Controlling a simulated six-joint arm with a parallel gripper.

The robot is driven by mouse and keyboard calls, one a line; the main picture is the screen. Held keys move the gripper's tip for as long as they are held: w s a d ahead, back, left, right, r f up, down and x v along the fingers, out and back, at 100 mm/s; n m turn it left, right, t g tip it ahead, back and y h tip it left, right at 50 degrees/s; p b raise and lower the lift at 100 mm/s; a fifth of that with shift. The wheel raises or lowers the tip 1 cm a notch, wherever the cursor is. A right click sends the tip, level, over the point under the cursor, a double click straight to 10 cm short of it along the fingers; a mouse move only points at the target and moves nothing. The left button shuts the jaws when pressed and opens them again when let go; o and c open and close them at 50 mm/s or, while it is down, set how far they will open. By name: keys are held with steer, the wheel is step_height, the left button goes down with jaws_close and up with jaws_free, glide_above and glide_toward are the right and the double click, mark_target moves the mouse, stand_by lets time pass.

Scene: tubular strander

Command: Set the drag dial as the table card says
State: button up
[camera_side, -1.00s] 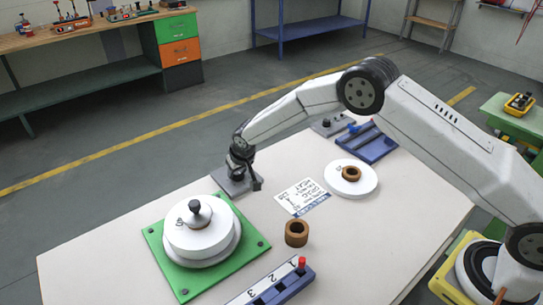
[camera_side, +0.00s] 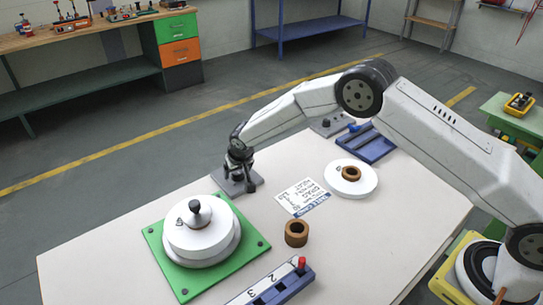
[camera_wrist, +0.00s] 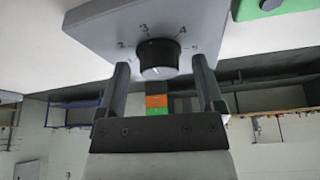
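The drag dial is a round black knob (camera_wrist: 158,58) on a grey block (camera_wrist: 92,25) with numbers around it; 3 and 4 show above it, the outer ones are small. A faint pale mark is on the knob's lower face; I cannot tell its setting. In the wrist view my gripper (camera_wrist: 160,66) is open, one finger on each side of the knob with gaps between. In the side view my gripper (camera_side: 239,160) is over the grey block (camera_side: 250,184) and hides the knob. The white table card (camera_side: 303,197) lies right of it, its writing too small to read.
A green plate (camera_side: 253,243) with stacked white discs (camera_side: 198,233) stands at front left. A brown ring (camera_side: 296,233) and a blue numbered rack (camera_side: 285,284) are in front. A white disc with a brown ring (camera_side: 350,178) and a blue tray (camera_side: 369,146) are behind right.

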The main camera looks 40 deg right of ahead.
steer(key=shift+r, duration=0.1)
stand_by(0.3)
steer(key=v, duration=0.7)
steer(key=shift+r, duration=0.25)
steer(key=shift+s, duration=0.2)
steer(key=s+d+r, duration=0.2)
steer(key=s+d, duration=0.2)
steer(key=s, duration=0.6)
steer(key=s+d+r+n+g, duration=0.1)
steer(key=s+d, duration=0.3)
steer(key=s, duration=0.6)
steer(key=s+d+r+n, duration=0.1)
steer(key=s+d+r, duration=0.2)
steer(key=s, duration=0.8)
steer(key=shift+d+g+y, duration=0.4)
steer(key=shift+d, duration=0.15)
steer(key=shift+s+r, duration=0.1)
